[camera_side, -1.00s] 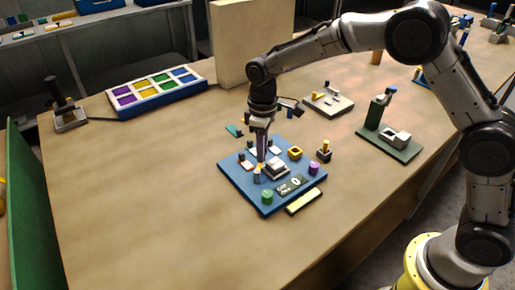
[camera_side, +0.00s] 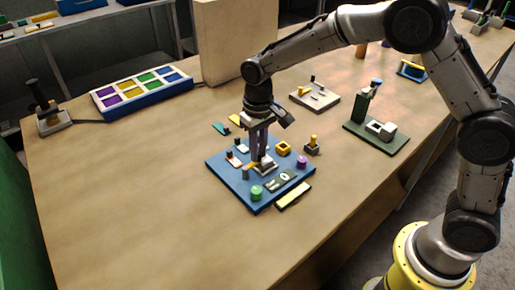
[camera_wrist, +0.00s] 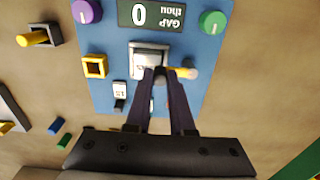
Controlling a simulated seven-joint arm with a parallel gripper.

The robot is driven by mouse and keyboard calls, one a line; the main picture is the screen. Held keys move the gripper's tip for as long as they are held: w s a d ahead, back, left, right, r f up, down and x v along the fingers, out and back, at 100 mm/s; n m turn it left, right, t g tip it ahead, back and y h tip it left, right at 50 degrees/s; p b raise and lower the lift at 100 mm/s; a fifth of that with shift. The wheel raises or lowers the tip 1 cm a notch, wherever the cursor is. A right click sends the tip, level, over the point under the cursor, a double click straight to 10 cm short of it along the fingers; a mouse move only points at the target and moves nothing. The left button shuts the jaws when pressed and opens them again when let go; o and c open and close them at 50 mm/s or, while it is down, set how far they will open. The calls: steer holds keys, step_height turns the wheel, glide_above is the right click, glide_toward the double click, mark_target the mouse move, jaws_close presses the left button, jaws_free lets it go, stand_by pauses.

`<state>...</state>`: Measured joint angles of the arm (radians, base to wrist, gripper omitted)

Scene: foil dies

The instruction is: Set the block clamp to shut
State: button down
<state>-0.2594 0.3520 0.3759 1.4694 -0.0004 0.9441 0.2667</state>
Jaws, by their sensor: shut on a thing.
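A blue board (camera_side: 232,183) carries a grey metal block (camera_side: 266,168), seen in the wrist view (camera_wrist: 148,52) below a "GAP thou" display (camera_wrist: 150,14) reading 0. Beside the block is a small yellow piece ending at a grey round post (camera_wrist: 189,73), which I take to be the block clamp. My gripper (camera_side: 259,160) points down over the block. In the wrist view its fingertips (camera_wrist: 160,73) are close together at the block's edge, against the yellow piece. The fingers hide what is between them, so the clamp's exact position cannot be told.
The board also carries a green knob (camera_wrist: 212,22), a purple knob (camera_wrist: 87,11) and a yellow square ring (camera_wrist: 95,66). A dark socket with a yellow peg (camera_side: 313,146) stands just off the board. A green-based fixture (camera_side: 376,134) is farther right. The table's front left is clear.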

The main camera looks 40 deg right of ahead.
steer(key=shift+r, duration=0.1)
stand_by(0.3)
steer(key=c, duration=0.8)
jaws_free()
steer(key=shift+o, duration=0.2)
step_height(320, 180, up, 14)
